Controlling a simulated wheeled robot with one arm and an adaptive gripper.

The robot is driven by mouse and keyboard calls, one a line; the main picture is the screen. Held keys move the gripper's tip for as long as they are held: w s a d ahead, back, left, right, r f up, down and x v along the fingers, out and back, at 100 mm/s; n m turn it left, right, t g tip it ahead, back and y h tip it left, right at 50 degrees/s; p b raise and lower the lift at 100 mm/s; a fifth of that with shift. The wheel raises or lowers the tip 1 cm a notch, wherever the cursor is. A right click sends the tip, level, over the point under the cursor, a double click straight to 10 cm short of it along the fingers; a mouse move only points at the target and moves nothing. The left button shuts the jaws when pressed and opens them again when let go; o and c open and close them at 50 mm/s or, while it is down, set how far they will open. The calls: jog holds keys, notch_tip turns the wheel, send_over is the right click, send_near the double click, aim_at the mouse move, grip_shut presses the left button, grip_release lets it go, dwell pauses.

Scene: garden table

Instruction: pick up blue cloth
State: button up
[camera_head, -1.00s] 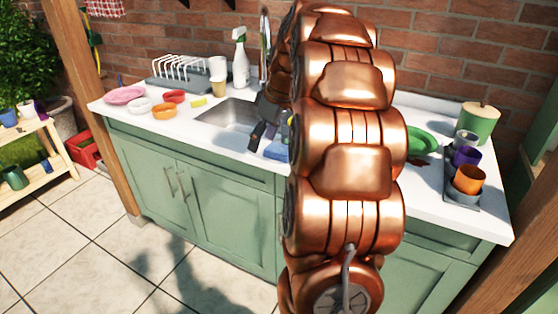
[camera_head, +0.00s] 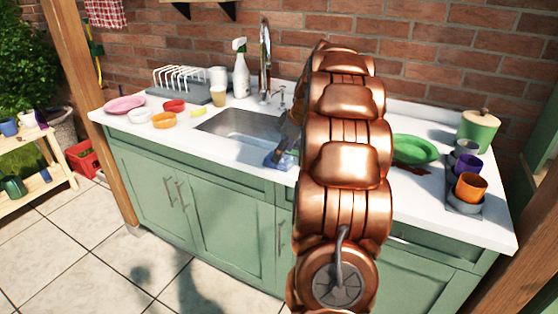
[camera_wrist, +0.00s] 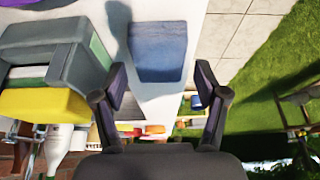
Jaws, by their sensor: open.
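The blue cloth (camera_head: 279,160) lies on the white counter by the front edge, right of the sink, partly hidden by my arm in the head view. In the wrist view the blue cloth (camera_wrist: 157,50) lies flat, ahead of and between my fingers. My gripper (camera_wrist: 158,75) is open and empty, its two dark fingers spread to either side of the cloth's width. In the head view my copper arm hides most of my gripper, which is close to the cloth.
A grey caddy (camera_wrist: 58,50) and a yellow item (camera_wrist: 45,104) are left of the cloth in the wrist view. The sink (camera_head: 240,124) lies left in the head view. A green plate (camera_head: 414,148) and cups (camera_head: 471,186) stand to the right.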

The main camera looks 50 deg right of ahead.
jog(key=shift+x, duration=1.2)
jog(key=c, duration=0.7)
jog(key=shift+r, duration=0.1)
